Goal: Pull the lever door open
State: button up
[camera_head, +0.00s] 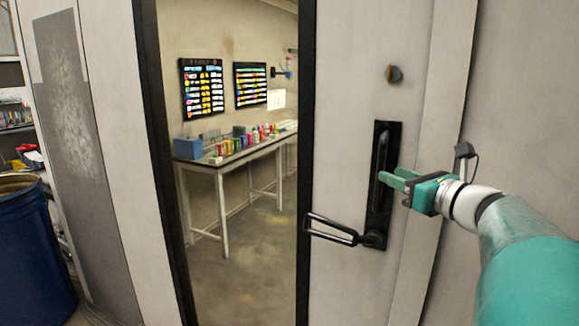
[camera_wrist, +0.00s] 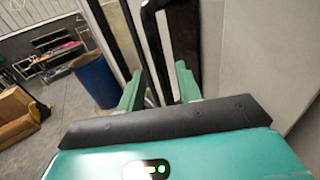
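The door (camera_head: 349,105) is a pale grey panel with a tall black-edged opening or glass pane on its left; I cannot tell which. A long black handle plate (camera_head: 376,215) is on the panel, with an upright grip on it. A black looped lever (camera_head: 333,231) sticks out to the left from the plate's bottom. My gripper (camera_head: 388,178) is at the plate's middle, above the lever. In the wrist view its green fingers (camera_wrist: 158,88) are spread apart, with black handle parts between and beyond them. Whether they touch anything is unclear.
A round dark lock (camera_head: 394,74) sits above the plate. Through the opening, a long table (camera_head: 215,166) carries colourful cans, with charts on the wall behind. A blue barrel (camera_head: 35,250) stands at the left. A brown box or seat (camera_wrist: 16,112) shows in the wrist view.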

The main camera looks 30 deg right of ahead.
jog(key=w, duration=0.5)
jog(key=shift+a, duration=0.2)
jog(key=shift+c, duration=0.4)
grip_shut()
